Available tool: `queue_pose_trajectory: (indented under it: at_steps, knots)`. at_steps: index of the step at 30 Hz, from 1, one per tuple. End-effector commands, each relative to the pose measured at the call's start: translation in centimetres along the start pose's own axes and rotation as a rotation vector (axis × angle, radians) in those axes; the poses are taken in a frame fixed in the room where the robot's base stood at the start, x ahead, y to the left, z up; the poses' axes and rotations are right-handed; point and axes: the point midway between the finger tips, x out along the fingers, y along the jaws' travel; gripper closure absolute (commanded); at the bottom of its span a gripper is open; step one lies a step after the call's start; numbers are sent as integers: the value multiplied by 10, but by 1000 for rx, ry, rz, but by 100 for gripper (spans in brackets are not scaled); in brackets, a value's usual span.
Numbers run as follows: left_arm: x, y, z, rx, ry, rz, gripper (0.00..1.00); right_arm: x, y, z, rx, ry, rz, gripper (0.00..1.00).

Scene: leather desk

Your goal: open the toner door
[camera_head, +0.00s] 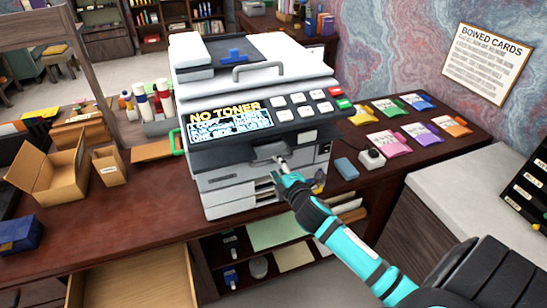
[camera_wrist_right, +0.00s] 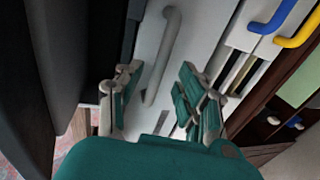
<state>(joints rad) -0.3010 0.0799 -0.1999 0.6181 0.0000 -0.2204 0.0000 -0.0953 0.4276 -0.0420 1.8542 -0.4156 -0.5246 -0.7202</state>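The copier (camera_head: 235,185) stands on the dark desk, its screen (camera_head: 230,118) reading "NO TONER". The right wrist view shows a pale front panel (camera_wrist_right: 205,35) with a grey bar handle (camera_wrist_right: 165,50). I take this panel to be the toner door; it looks closed. My right gripper (camera_head: 281,170) is at the copier's front, below the button panel. In the wrist view its fingers (camera_wrist_right: 161,85) are open, one on each side of the handle's lower end. I cannot tell whether they touch it. My left gripper is not in view.
A blue handle (camera_wrist_right: 272,20) and a yellow handle (camera_wrist_right: 298,30) are beside the panel in the wrist view. Open cardboard boxes (camera_head: 50,165) stand left on the desk, coloured packets (camera_head: 390,143) right. A drawer (camera_head: 135,280) is pulled out below left.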

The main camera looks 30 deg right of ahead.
Motion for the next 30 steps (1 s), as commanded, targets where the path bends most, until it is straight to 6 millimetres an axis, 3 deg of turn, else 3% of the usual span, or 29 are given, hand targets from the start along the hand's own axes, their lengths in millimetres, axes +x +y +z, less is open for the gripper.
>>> queue_pose_trajectory:
  at_steps: [3, 9, 20, 30]
  knots:
    - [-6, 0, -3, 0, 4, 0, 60, 21, 2, -1, 1, 0, 0, 62]
    - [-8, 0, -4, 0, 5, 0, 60, 42, 0, 0, 0, 1, 0, 62]
    - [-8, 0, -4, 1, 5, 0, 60, 47, -1, 0, 0, 1, -1, 62]
    - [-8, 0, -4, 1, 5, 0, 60, 47, -1, 0, 0, 1, -1, 100]
